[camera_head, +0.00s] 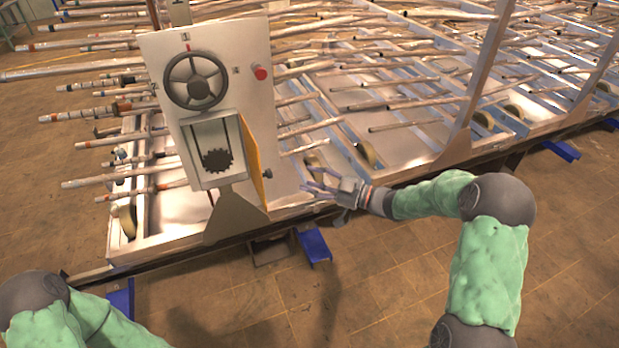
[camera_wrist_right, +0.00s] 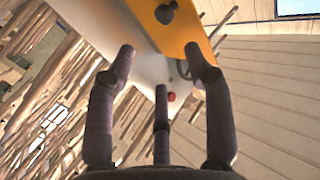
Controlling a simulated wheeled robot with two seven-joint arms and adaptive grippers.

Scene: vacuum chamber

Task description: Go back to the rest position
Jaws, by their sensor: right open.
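My right gripper (camera_head: 322,187) is open and empty, in front of the rack just right of the white control panel (camera_head: 222,52). In the right wrist view its fingers (camera_wrist_right: 160,85) are spread with nothing between them. The yellow door (camera_head: 251,150) of the panel stands open beside the gripper, with a dark knob (camera_head: 268,174) at its edge. The door also shows ahead of the fingers in the right wrist view (camera_wrist_right: 190,25). A dark gear (camera_head: 217,160) sits in the opened compartment. My left arm shows at the lower left, but its gripper is out of view.
The panel carries a black handwheel (camera_head: 195,80) and a red button (camera_head: 260,72). A metal frame rack (camera_head: 400,150) with several long rods fills the back, and rod ends stick out at left. Blue feet (camera_head: 314,245) stand under it. The floor in front (camera_head: 350,300) is clear.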

